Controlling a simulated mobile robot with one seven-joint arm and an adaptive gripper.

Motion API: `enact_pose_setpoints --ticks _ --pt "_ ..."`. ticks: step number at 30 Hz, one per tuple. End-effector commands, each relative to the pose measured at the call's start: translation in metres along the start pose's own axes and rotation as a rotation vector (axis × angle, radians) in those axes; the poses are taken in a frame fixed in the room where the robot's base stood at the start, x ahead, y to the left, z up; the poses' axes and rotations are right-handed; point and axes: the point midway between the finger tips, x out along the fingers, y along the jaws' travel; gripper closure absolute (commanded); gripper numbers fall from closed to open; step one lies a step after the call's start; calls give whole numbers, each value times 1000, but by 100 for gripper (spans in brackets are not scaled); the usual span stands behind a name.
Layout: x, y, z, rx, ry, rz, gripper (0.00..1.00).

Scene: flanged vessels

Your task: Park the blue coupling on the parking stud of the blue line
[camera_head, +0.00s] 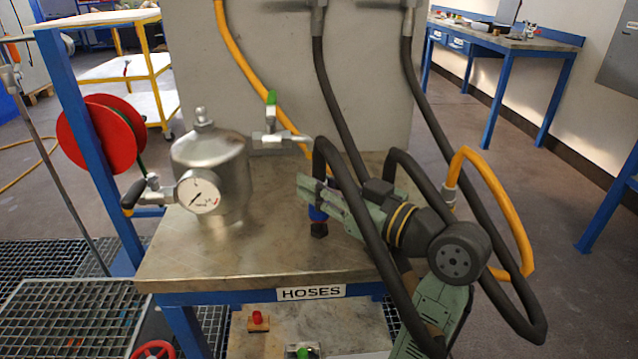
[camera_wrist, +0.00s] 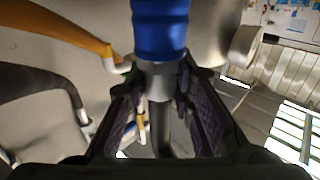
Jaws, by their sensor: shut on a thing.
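The blue coupling (camera_head: 317,214) is held over the front middle of the steel table, with a dark end below its blue band. In the wrist view, the blue sleeve (camera_wrist: 160,30) stands out beyond my fingertips, and its grey collar sits between them. My gripper (camera_head: 314,190) is shut on the coupling; its two fingers (camera_wrist: 160,85) also show in the wrist view. I cannot tell whether the coupling's lower end touches the tabletop. No stud marked blue is clearly visible; my arm and the black hoses hide the right part of the table.
A steel vessel (camera_head: 212,165) with a gauge (camera_head: 199,191) and valve stands left on the table (camera_head: 245,262). Black hoses (camera_head: 345,110) and an orange hose (camera_head: 240,60) hang around my arm. A red knob (camera_head: 257,316) and a green knob (camera_head: 303,351) sit on the lower shelf.

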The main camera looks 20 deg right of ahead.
Motion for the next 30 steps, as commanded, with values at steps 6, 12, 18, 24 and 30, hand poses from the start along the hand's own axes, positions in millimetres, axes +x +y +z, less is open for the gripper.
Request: enact_pose_setpoints --ticks 6,12,18,24,30 --pt "0 0 6 -1 1 0 100" --pt "0 0 11 -1 1 0 100" --pt "0 0 16 -1 1 0 100" --pt "0 0 21 -1 1 0 100" --pt "0 0 22 0 0 0 71"
